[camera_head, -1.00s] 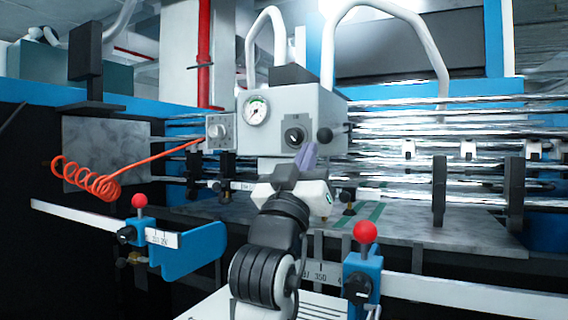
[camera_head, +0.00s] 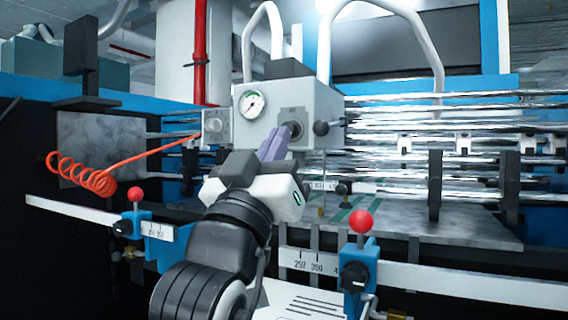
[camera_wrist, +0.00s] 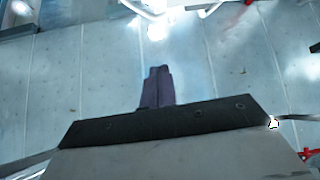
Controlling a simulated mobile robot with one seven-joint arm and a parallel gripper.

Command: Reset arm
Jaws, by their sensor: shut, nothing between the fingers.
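My gripper (camera_head: 273,143) has purple fingers that are shut together with nothing between them. In the head view the fingers point up and overlap the lower front of the grey control box (camera_head: 300,104), near its black knob; I cannot tell whether they touch it. In the wrist view the shut fingers (camera_wrist: 157,87) stand out against a pale panelled surface (camera_wrist: 90,70). My arm covers part of the machine's lower front.
A pressure gauge (camera_head: 252,104) sits on the box. Shiny rollers (camera_head: 430,120) run to the right. Red-knobbed blue clamps stand at left (camera_head: 136,215) and right (camera_head: 360,250) on a white ruler bar (camera_head: 460,285). An orange coiled hose (camera_head: 85,175) hangs at left.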

